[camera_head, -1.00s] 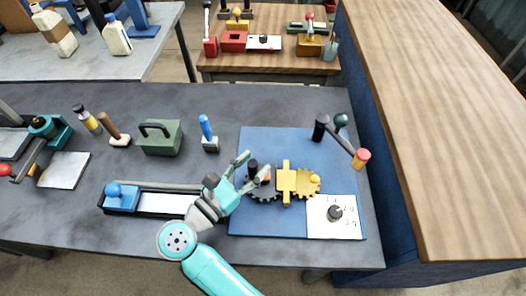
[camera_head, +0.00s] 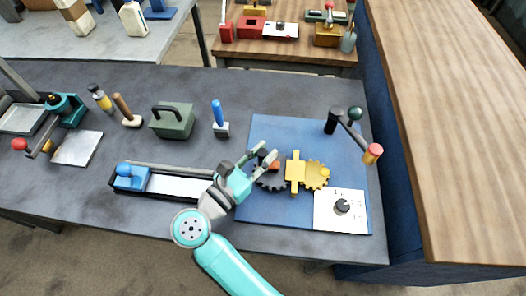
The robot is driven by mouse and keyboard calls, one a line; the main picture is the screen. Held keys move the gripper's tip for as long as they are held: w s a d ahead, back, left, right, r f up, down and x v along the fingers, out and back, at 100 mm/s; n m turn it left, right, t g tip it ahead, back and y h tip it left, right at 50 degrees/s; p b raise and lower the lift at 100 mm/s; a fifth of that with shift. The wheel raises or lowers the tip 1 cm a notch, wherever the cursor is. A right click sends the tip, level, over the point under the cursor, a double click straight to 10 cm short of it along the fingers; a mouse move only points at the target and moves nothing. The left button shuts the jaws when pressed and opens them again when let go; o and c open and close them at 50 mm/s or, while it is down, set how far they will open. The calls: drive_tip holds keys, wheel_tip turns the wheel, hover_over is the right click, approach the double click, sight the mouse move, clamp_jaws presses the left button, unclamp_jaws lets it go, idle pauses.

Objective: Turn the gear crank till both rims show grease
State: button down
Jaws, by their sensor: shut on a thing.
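A dark toothed gear (camera_head: 268,182) sits on a blue board (camera_head: 262,212), meshed or nearly so with a yellow gear (camera_head: 318,178). A yellow upright bar (camera_head: 295,172) stands between them. A small orange-red patch (camera_head: 274,166) shows on the dark gear; whether it is grease I cannot tell. The yellow gear bears a yellow knob (camera_head: 325,173). My gripper (camera_head: 263,156) reaches in from the left and is shut on the black crank handle (camera_head: 262,156) above the dark gear. Its fingers hide part of the handle and gear.
A blue slide rail (camera_head: 131,177), green box (camera_head: 173,121) and blue-handled tool (camera_head: 218,115) are to the left.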

drive_tip(key=n+t+y, duration=0.1)
drive_tip(key=n+y, duration=0.1)
drive_tip(key=s+n+t+y, duration=0.1)
drive_tip(key=n+y, duration=0.1)
drive_tip(key=y, duration=0.1)
drive_tip(key=n+t+y, duration=0.1)
drive_tip(key=y, duration=0.2)
drive_tip(key=shift+s+d+n, duration=0.25)
drive_tip(key=shift+d+n, duration=0.1)
drive_tip(key=shift+n, duration=0.05)
drive_tip(key=shift+s+d+n+y, duration=0.2)
drive_tip(key=shift+n+y, duration=0.7)
drive_tip(key=shift+y, duration=0.6)
drive_tip(key=shift+s+d+n+y, duration=0.15)
drive_tip(key=shift+n+y, duration=0.75)
drive_tip(key=shift+y, duration=0.6)
drive_tip(key=shift+s+n+g+y, duration=0.15)
drive_tip(key=shift+n+g+y, duration=0.35)
drive_tip(key=shift+n+y, duration=0.9)
drive_tip(key=shift+m+y, duration=0.3)
drive_tip(key=c, duration=1)
unclamp_jaws()
drive_tip(key=shift+o, duration=0.2)
drive_tip(key=shift+v, duration=3.75)
drive_tip(key=shift+f, duration=0.1)
